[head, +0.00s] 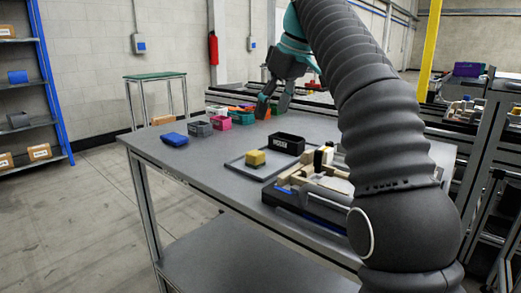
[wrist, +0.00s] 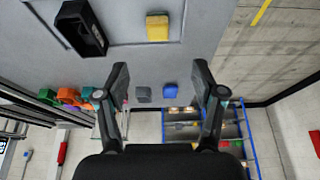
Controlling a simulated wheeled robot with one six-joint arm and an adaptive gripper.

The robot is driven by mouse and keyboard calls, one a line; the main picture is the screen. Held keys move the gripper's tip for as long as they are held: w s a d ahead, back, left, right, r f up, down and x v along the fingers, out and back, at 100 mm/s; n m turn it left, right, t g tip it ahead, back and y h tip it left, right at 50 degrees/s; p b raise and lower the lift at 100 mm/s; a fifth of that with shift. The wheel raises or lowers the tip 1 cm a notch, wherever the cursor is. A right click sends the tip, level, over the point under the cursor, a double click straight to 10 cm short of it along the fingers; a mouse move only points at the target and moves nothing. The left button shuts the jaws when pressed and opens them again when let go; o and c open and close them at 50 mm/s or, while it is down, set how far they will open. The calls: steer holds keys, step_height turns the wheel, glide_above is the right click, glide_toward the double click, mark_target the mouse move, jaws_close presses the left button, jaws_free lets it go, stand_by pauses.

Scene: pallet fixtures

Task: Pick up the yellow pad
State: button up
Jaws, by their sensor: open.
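The yellow pad (head: 255,158) is a small block lying on a flat grey framed plate (head: 232,166) on the table, left of a wooden fixture. It also shows at the top centre of the wrist view (wrist: 157,27). My gripper (head: 276,104) is above the far part of the table, behind the pad and apart from it. In the wrist view my gripper's two dark fingers (wrist: 160,74) are spread wide with nothing between them that they touch. The pad appears beyond the fingertips.
A black bin (head: 287,144) stands close behind the pad, to its right. The wooden fixture (head: 318,170) is on the near right. The table left of the plate is clear.

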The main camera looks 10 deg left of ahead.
glide_above(255, 152)
steer(key=s+d, duration=0.2)
steer(key=f, duration=0.7)
steer(key=shift+w+f, duration=0.15)
steer(key=shift+w, duration=0.05)
steer(key=shift+x, duration=2.95)
steer(key=shift+w+d, duration=0.1)
steer(key=shift+d, duration=0.05)
steer(key=c, duration=1.1)
steer(key=shift+o, duration=0.2)
steer(key=shift+r, duration=0.6)
step_height(255, 152, up, 3)
steer(key=s+d+r, duration=0.2)
steer(key=d+r, duration=0.5)
steer(key=d, duration=0.4)
steer(key=shift+s+d, duration=0.2)
steer(key=shift+s, duration=0.1)
